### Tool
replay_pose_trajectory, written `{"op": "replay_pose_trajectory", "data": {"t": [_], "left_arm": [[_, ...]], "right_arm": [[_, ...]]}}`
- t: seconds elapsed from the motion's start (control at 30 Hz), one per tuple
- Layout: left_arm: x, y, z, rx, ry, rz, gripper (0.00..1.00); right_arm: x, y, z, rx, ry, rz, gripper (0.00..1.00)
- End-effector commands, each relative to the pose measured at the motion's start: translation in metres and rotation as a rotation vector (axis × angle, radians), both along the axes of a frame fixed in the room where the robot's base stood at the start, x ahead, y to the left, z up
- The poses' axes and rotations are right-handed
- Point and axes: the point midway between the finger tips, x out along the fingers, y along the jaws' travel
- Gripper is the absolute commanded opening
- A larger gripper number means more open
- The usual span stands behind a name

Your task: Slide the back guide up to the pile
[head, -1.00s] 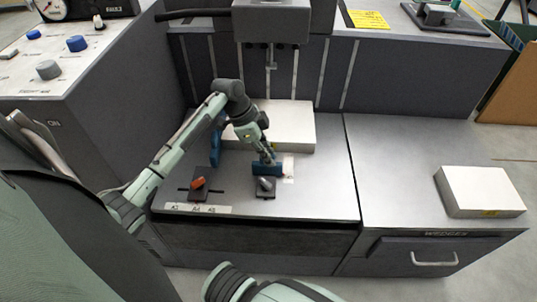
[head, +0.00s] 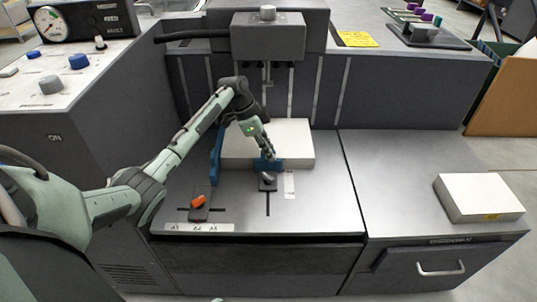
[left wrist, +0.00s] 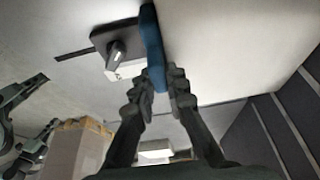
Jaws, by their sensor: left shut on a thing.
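The back guide (head: 276,164) is a small blue upright plate on a dark sliding base with a grey lever (head: 266,177). The pile (head: 290,143) is a thick white stack of paper right behind it. The guide stands at the pile's front face; I cannot tell whether they touch. My left gripper (head: 268,157) is shut on the guide. In the left wrist view the fingers (left wrist: 158,82) close on both sides of the blue plate (left wrist: 152,42), beside its base and lever.
A taller blue side guide (head: 216,155) stands at the pile's left. An orange lever (head: 198,201) sits on a dark base at the front left. A slot (head: 267,205) runs forward from the guide's base. Another white stack (head: 480,195) lies on the right counter.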

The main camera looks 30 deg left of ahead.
Motion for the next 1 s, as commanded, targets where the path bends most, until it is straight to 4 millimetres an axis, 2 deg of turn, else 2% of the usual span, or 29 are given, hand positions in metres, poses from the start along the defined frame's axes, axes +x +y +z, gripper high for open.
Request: {"op": "replay_pose_trajectory", "data": {"t": [0.1, 0.13, 0.3, 0.67, 0.77, 1.0], "left_arm": [[0.0, 0.0, 0.0, 0.001, 0.0, 0.0, 0.0], [0.0, 0.0, 0.0, 0.001, 0.0, 0.0, 0.16], [0.0, 0.0, 0.0, 0.001, 0.001, 0.0, 0.34], [-0.001, 0.003, 0.006, 0.002, -0.001, 0.001, 0.34], [-0.003, 0.007, 0.019, 0.002, -0.003, 0.002, 0.34], [-0.013, 0.024, 0.067, 0.004, -0.005, 0.0, 0.34]], "right_arm": [[0.0, 0.0, 0.0, 0.0, 0.0, 0.0, 0.0], [0.0, 0.0, 0.0, 0.0, 0.0, 0.0, 0.0], [0.0, 0.0, 0.0, 0.0, 0.0, 0.0, 0.0], [0.0, 0.0, 0.0, -0.001, -0.001, 0.001, 0.0], [0.0, 0.0, 0.0, -0.001, -0.001, 0.001, 0.0], [0.0, 0.0, 0.0, -0.001, -0.001, 0.0, 0.0]]}}
